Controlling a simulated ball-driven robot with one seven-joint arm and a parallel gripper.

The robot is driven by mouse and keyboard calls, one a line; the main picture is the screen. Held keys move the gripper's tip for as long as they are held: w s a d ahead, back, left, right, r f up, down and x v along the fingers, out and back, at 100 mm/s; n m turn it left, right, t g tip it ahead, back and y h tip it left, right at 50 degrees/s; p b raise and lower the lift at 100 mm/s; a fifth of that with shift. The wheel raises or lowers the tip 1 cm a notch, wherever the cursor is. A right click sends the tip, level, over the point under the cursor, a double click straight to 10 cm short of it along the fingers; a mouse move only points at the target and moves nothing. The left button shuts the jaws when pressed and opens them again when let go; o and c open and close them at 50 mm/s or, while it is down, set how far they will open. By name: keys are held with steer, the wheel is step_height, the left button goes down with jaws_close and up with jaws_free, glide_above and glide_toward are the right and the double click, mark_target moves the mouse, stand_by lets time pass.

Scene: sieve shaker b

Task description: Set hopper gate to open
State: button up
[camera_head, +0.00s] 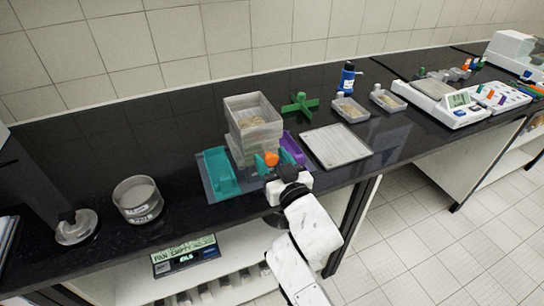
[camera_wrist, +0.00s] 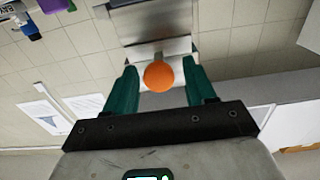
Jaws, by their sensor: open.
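The hopper (camera_head: 254,120) is a clear, square-walled stack with some pale grainy material inside, on the black counter. An orange knob (camera_head: 271,158) sits low on its front side. In the wrist view the orange knob (camera_wrist: 159,76) is centred in front of a pale metal plate. My gripper (camera_head: 277,176) is at the front of the hopper by the knob. In the wrist view my gripper (camera_wrist: 164,78) is open, with one dark green finger on each side of the knob. Whether either finger touches the knob I cannot tell. The gate's position is hidden.
A teal tray (camera_head: 219,174) and a purple part (camera_head: 293,148) flank the hopper. A flat grey tray (camera_head: 336,147), a green cross-shaped piece (camera_head: 300,105) and small dishes (camera_head: 350,110) stand to the right. A round sieve (camera_head: 138,200) is left. Counter between sieve and teal tray is clear.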

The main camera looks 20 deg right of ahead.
steer(key=shift+w, duration=0.3)
steer(key=shift+c, duration=0.4)
jaws_close()
